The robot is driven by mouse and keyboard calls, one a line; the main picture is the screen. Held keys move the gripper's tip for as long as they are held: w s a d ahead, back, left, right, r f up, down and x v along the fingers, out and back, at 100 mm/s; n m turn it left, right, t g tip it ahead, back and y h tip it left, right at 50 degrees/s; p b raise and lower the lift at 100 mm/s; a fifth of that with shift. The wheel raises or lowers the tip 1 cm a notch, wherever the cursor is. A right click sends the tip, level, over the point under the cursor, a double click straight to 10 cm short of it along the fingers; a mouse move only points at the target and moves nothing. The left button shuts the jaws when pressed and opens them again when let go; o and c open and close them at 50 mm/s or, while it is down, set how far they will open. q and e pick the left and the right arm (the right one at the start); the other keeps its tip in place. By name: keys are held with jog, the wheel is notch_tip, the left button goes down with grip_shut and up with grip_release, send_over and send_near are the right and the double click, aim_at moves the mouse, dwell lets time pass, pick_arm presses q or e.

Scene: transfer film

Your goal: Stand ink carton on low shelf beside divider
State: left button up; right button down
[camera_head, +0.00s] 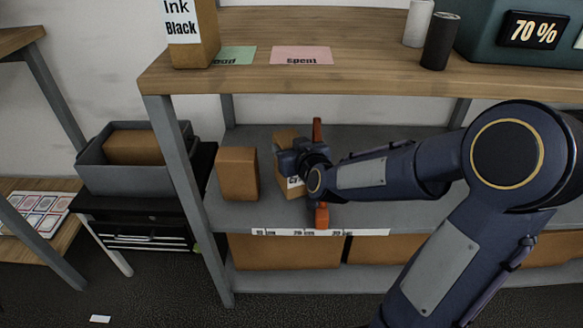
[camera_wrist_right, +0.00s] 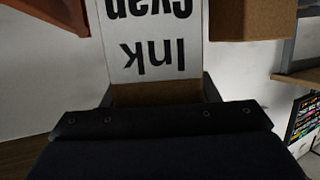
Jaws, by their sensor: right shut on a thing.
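The ink carton (camera_head: 293,188) is a brown box with a white label, upright at the low shelf (camera_head: 340,150). In the right wrist view its label (camera_wrist_right: 152,40) reads "Ink Cyan", upside down. My right gripper (camera_head: 300,158) is shut on the carton's upper part. The orange divider (camera_head: 317,130) stands just right of the carton; its front end shows below my wrist. It also shows at the upper left of the wrist view (camera_wrist_right: 45,12). Whether the carton's base touches the shelf is hard to tell. My left gripper is not in view.
A plain brown box (camera_head: 238,174) stands left of the carton with a gap. An "Ink Black" carton (camera_head: 193,55) and two cylinders (camera_head: 440,42) stand on the wooden top (camera_head: 360,70), which overhangs the low shelf. A grey bin (camera_head: 110,178) is at left.

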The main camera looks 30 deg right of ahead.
jog(key=f, duration=0.1)
jog(key=w+f+b, duration=0.1)
jog(key=f, duration=0.1)
jog(key=f+b, duration=0.1)
jog(key=shift+w+d+f, duration=0.25)
jog(key=shift+d+f, duration=0.15)
jog(key=shift+r, duration=0.1)
jog(key=shift+f+b, duration=0.2)
jog(key=shift+b, duration=0.15)
jog(key=c, duration=0.5)
grip_release()
